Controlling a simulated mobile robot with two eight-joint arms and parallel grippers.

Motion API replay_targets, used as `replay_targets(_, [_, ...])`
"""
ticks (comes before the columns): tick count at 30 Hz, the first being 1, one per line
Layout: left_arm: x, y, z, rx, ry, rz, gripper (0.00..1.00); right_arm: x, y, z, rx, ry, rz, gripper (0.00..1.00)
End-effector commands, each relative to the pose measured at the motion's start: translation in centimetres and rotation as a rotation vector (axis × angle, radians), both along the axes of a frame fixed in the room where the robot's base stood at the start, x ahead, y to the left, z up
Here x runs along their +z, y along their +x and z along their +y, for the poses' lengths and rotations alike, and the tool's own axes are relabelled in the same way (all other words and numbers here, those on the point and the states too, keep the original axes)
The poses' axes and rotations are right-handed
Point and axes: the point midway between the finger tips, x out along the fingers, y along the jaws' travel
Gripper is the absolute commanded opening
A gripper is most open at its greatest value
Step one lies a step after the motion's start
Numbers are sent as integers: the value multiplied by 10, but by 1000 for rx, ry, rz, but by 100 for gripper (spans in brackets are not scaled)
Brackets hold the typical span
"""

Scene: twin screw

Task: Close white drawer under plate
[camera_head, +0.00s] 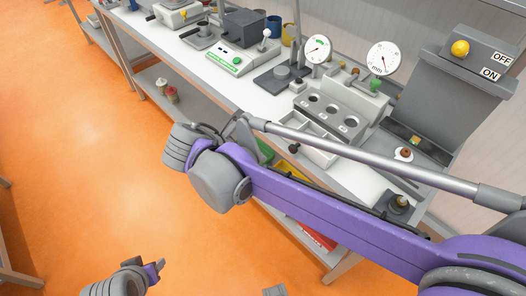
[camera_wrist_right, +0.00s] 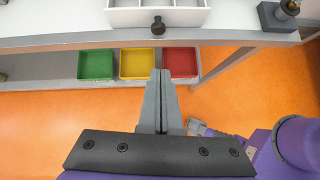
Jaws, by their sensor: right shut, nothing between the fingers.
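The white drawer (camera_head: 316,150) is pulled out under the grey plate (camera_head: 338,118) with round holes, its dark knob (camera_head: 294,148) at the front. In the right wrist view the drawer's white tray (camera_wrist_right: 182,17) shows dividers, and its knob (camera_wrist_right: 158,25) points toward me. My right gripper (camera_head: 243,124) is shut and empty in front of the table, apart from the drawer. In its wrist view, the closed fingers (camera_wrist_right: 161,74) are below the knob in the picture. My left gripper (camera_head: 160,264) is low at the bottom left, far from the drawer; its finger gap is unclear.
The table's front edge (camera_wrist_right: 60,42) runs below the drawer in the wrist view. Green (camera_wrist_right: 95,65), yellow (camera_wrist_right: 137,63) and red (camera_wrist_right: 180,62) bins sit on the lower shelf. Dial gauges (camera_head: 383,58) stand behind the plate. The orange floor (camera_head: 90,130) in front is clear.

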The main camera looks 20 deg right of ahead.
Motion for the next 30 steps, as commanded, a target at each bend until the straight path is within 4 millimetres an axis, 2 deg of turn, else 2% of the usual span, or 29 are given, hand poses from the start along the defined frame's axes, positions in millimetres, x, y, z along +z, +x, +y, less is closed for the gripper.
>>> replay_targets(4, [-2, 0, 0, 0, 0, 1, 50, -1, 0, 5, 53, -31, 22, 0])
replay_targets(8, [-2, -1, 0, 0, 0, 1, 50, -8, 2, -2, 57, -34, 24, 0])
replay_targets(21, [-5, -1, 0, 0, 0, 3, 50, -71, 22, -61, 51, -31, 23, 0])
replay_targets(24, [-2, -1, 0, 0, 0, 1, 50, -70, 28, -77, 51, -32, 22, 0])
replay_targets(30, [1, 0, 0, 0, 0, 0, 50, -71, 35, -95, 54, -31, 23, 0])
